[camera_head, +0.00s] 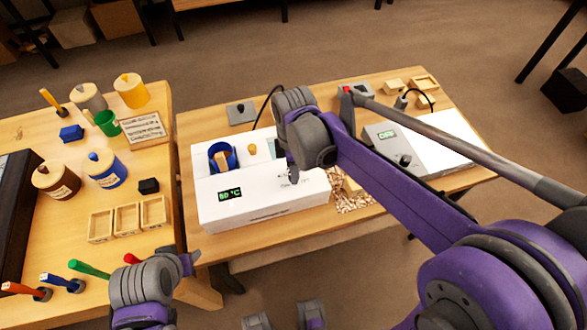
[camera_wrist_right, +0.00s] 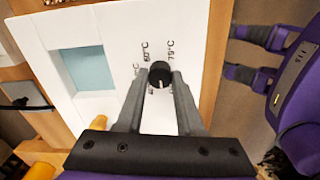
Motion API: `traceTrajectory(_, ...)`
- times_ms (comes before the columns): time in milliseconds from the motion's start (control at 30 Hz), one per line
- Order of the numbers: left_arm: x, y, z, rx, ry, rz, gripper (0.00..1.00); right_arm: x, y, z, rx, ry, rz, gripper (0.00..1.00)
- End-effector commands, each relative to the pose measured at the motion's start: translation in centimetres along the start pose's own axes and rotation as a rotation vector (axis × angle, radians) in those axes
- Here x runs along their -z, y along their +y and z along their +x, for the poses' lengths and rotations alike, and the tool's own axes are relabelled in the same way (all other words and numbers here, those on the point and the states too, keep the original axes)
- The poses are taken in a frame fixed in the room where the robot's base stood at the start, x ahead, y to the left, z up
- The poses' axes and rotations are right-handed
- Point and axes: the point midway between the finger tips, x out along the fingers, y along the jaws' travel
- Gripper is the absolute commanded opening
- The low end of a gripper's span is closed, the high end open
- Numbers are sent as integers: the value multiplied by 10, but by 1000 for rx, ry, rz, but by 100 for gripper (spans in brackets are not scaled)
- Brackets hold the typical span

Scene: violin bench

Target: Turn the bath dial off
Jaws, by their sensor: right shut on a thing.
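The bath is a white box (camera_head: 255,200) on the middle table with a green display (camera_head: 230,194) that appears to read 80 °C. Its black round dial (camera_wrist_right: 160,74) sits on the white panel in the right wrist view, near printed 60°C and 75°C marks. A pale line shows on the dial's near side. My right gripper (camera_wrist_right: 159,84) is shut on the dial, with a finger on each side. In the head view my right gripper (camera_head: 292,178) covers the dial.
A grey device with an OFF display (camera_head: 386,134) stands to the right, with wood shavings (camera_head: 350,200) between. The left table holds pots, brushes and wooden trays (camera_head: 127,217).

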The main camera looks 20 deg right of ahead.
Motion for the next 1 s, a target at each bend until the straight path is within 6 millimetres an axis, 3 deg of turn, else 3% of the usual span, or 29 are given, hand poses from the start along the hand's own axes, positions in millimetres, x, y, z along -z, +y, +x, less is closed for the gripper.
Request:
traceTrajectory(500, -1, 0, 2, 0, -1, 0, 50, 0, 0, 0, -1, 0, -360, 0)
traceTrajectory(1000, -2, 0, 2, 0, -1, 0, 50, 0, 0, -1, -1, 0, -439, 0)
